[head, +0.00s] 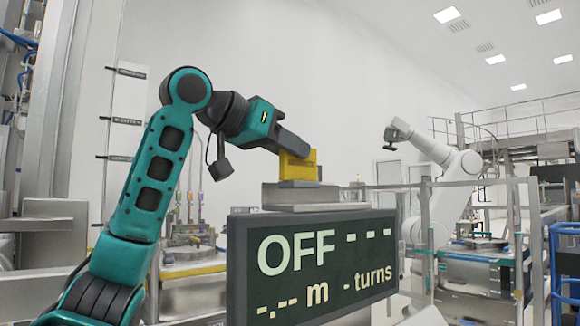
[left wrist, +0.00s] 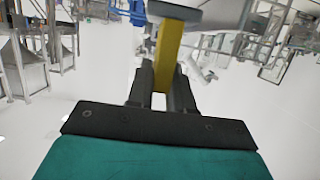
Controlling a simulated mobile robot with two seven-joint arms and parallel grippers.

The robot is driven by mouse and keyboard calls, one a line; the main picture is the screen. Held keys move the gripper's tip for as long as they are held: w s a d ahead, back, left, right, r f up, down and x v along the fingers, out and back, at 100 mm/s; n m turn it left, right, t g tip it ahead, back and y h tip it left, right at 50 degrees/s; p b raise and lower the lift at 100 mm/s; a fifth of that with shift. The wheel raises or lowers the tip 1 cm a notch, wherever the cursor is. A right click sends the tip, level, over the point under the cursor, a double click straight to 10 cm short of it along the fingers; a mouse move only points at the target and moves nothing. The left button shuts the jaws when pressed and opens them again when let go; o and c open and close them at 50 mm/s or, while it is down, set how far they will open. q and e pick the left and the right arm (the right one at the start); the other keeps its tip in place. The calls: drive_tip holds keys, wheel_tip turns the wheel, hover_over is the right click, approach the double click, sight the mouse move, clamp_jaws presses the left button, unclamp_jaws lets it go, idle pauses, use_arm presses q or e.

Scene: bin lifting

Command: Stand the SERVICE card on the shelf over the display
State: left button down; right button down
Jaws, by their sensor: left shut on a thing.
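A yellow card (head: 299,167), taken as the SERVICE card, is upright over the shelf. No lettering on it is readable. My left gripper (head: 296,154) is shut on it from the left. In the left wrist view the card (left wrist: 168,58) is a yellow strip between the two dark fingers, with a grey piece across its far end. The grey shelf (head: 315,196) is on top of the dark display (head: 312,262), which reads "OFF" and "m - turns". The card's lower edge is at or just above the shelf; contact cannot be told. My right gripper is not in view.
Grey rails (head: 425,215) stand right of the display, with a white robot arm (head: 450,175) behind them. A machine with a yellow edge (head: 192,268) is behind my left arm.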

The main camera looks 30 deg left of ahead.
use_arm(q)
drive_tip(key=shift+f, duration=1.15)
drive_tip(key=shift+f, duration=0.1)
drive_tip(key=c, duration=1)
unclamp_jaws()
drive_tip(key=shift+s+a, duration=0.15)
drive_tip(key=v, duration=1.1)
drive_tip(key=shift+s+r+b, duration=0.25)
drive_tip(key=shift+s+b, duration=0.05)
drive_tip(key=shift+b, duration=0.1)
